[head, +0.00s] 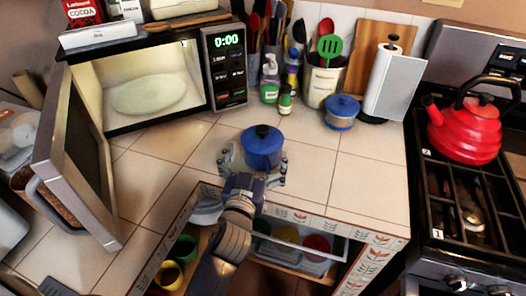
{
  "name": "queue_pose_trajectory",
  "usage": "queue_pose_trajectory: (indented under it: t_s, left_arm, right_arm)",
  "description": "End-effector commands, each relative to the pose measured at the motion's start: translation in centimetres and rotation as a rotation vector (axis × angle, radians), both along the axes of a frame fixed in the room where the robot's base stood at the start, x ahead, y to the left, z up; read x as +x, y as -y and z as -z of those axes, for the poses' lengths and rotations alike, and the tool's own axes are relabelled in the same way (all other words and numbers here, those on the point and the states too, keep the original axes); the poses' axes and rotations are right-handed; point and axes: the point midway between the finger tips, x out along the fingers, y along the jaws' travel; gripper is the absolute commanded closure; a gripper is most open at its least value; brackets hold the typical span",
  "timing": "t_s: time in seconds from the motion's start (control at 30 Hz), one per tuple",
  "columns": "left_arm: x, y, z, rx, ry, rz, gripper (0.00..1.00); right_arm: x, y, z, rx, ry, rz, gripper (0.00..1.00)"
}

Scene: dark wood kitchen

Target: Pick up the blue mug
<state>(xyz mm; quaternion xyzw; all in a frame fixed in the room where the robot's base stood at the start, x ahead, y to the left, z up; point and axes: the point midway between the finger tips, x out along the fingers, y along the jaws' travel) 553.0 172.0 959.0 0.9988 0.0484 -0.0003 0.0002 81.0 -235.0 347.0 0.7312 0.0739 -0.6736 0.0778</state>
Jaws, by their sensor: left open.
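A blue round vessel (263,150) with a dark knob-like top stands on the tiled counter near its front edge. I cannot tell whether it is the blue mug or a lidded pot. My left gripper (254,160) is open, its fingers spread on either side of this vessel. I cannot tell whether they touch it. No other clear blue mug shows. In the open drawer below are a green mug (183,248) and a yellow mug (170,276). My arm covers the middle of the drawer. My right gripper is not in view.
A microwave (228,75) has its door (75,150) swung open at left. A blue-lidded pot (342,111), bottles, a utensil crock (322,84) and a paper towel holder (392,82) stand behind. A red kettle (465,130) sits on the stove. The right counter is clear.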

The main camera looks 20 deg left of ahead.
Motion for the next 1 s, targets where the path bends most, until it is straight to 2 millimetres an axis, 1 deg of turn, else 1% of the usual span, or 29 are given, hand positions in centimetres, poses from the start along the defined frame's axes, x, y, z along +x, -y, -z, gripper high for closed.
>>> queue_pose_trajectory:
  t_s: [0.03,0.2,0.3,0.57,0.6,0.67,0.7,0.87,0.93,1.0]
  left_arm:
    - [0.8,-0.1,-0.1,0.001,0.001,0.0,0.0]
    - [3.2,-0.2,0.2,0.003,0.002,0.0,0.0]
    - [4.0,-0.3,0.3,0.001,0.001,0.0,0.0]
    - [4.2,-0.3,0.4,0.0,0.0,0.0,0.0]
    - [4.2,-0.3,0.4,0.0,0.0,0.0,0.05]
    - [4.2,-0.3,0.4,0.0,0.0,0.0,0.18]
    - [4.2,-0.3,0.4,0.0,0.0,0.0,0.27]
    - [4.2,-0.3,0.4,0.0,-0.001,0.0,0.64]
    - [4.2,-0.3,0.5,0.0,-0.002,0.0,0.66]
    - [4.2,-0.3,0.5,0.001,-0.003,0.0,0.66]
  right_arm:
    - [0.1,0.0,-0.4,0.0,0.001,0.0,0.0]
    - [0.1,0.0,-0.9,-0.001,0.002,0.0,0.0]
    - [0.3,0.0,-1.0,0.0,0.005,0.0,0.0]
    - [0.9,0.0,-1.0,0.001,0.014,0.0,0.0]
    - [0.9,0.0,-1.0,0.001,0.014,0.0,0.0]
    - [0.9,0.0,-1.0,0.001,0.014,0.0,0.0]
    - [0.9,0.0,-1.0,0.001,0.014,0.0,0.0]
    - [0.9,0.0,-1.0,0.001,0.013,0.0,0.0]
    - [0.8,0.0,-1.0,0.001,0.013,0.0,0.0]
    - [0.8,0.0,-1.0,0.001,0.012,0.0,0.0]
